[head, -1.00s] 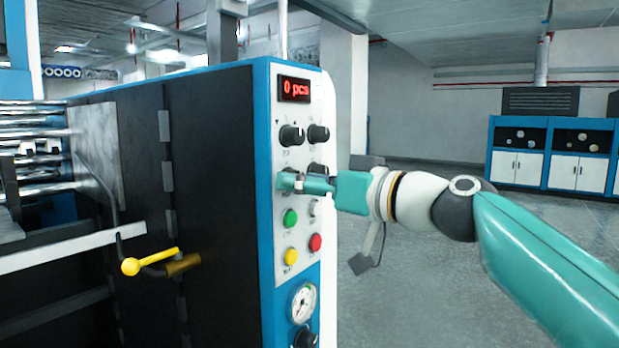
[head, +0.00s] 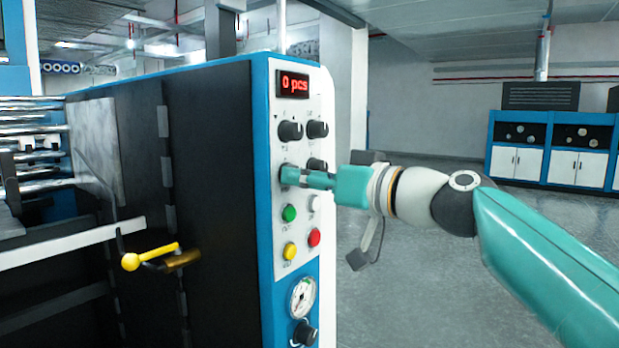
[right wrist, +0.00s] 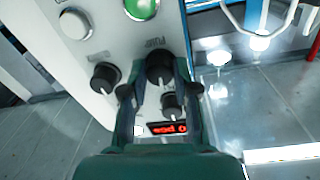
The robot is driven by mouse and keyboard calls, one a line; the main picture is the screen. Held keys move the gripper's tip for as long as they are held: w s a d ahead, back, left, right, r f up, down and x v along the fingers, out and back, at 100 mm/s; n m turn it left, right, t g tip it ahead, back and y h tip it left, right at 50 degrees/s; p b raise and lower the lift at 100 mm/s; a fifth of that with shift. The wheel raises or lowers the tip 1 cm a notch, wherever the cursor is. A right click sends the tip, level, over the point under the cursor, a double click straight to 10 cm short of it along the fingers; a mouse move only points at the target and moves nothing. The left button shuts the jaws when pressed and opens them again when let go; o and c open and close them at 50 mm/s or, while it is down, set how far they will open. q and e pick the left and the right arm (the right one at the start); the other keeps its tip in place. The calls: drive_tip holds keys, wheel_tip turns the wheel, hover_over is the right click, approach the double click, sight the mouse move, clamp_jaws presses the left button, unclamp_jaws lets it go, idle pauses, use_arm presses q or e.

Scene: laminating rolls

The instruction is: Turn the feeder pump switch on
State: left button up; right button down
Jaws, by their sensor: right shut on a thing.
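The feeder pump switch is a black rotary knob (right wrist: 160,68) on the machine's light control panel (head: 303,240). Lettering that looks like PUMP is beside it in the right wrist view. My right gripper (head: 290,176) reaches in from the right at the left knob of the second row and largely hides it in the head view. In the right wrist view its two fingers (right wrist: 158,85) are on either side of this knob, shut on it. The knob's pointer angle is too small to read. My left gripper is not in view.
Other black knobs (head: 290,131) sit above, below a red display (head: 294,84) reading 0 pcs. A yellow-knobbed lever (head: 131,262) sticks out at left. The floor at right is clear.

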drive_tip(key=m+p, duration=0.1)
drive_tip(key=m, duration=0.2)
drive_tip(key=m+p, duration=0.2)
drive_tip(key=m, duration=0.2)
drive_tip(key=m+p, duration=0.1)
drive_tip(key=m, duration=0.3)
drive_tip(key=shift+r+g, duration=0.3)
idle(0.4)
drive_tip(key=c, duration=0.9)
unclamp_jaws()
drive_tip(key=shift+w+f, duration=0.15)
drive_tip(key=shift+o, duration=0.2)
drive_tip(key=v, duration=1.2)
